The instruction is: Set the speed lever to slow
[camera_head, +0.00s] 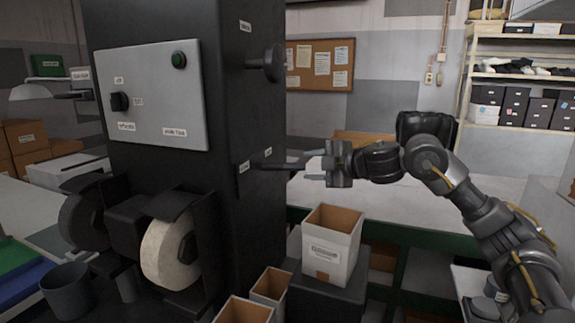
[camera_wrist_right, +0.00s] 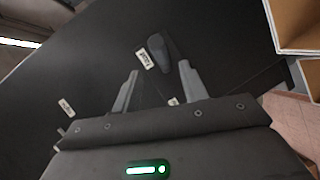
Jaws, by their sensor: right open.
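A tall dark machine (camera_head: 228,110) stands left of centre in the head view. A thin dark lever (camera_head: 285,166) sticks out from its right side, beside two small white labels whose text is too small to read surely. My right gripper (camera_head: 314,165) is open at the lever's outer end, its fingers pointing left at the machine. My left gripper is out of view.
A dark round knob (camera_head: 268,63) juts out above the lever. The grey control panel (camera_head: 155,97) and a grinding wheel (camera_head: 170,254) are on the machine's front. A white open box (camera_head: 331,245) stands below my right gripper. A pale worktop (camera_head: 400,203) lies behind.

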